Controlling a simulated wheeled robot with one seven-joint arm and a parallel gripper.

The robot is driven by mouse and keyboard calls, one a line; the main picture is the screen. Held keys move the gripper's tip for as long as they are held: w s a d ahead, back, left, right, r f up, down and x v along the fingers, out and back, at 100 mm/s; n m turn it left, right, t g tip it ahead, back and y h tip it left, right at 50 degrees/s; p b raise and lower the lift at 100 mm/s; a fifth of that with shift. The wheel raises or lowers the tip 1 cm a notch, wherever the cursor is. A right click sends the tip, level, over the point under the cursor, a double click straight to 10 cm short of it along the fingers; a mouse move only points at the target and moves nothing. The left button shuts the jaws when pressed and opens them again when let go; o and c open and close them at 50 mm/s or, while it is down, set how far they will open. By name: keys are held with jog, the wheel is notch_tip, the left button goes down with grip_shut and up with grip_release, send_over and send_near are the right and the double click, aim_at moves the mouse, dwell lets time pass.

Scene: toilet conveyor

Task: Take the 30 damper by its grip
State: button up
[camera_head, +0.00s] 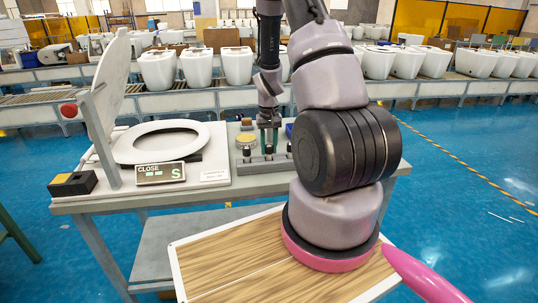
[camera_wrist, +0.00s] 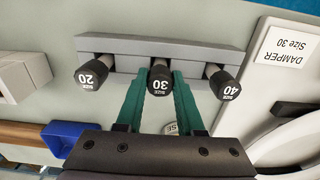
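The damper rack (camera_head: 262,166) is a grey bar on the workbench, also in the wrist view (camera_wrist: 120,45). It holds three dampers with black caps. The size 30 damper (camera_wrist: 160,82) is in the middle, the size 20 damper (camera_wrist: 90,76) at left and the size 40 damper (camera_wrist: 225,84) at right. My gripper (camera_wrist: 163,80) has its green fingers on either side of the 30 damper's cap, very near or touching it. I cannot tell whether they press on it. In the head view my gripper (camera_head: 269,141) points down at the rack, and the fingertips are small there.
A toilet seat (camera_head: 160,142) with raised lid (camera_head: 110,85) is at left on the bench, by a CLOSE display (camera_head: 160,174). A label in the wrist view reads DAMPER Size 30 (camera_wrist: 288,52). A blue bin (camera_wrist: 68,138) is near. Toilet bowls stand on the conveyor behind.

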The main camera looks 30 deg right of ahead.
jog(key=shift+r, duration=3.75)
grip_shut()
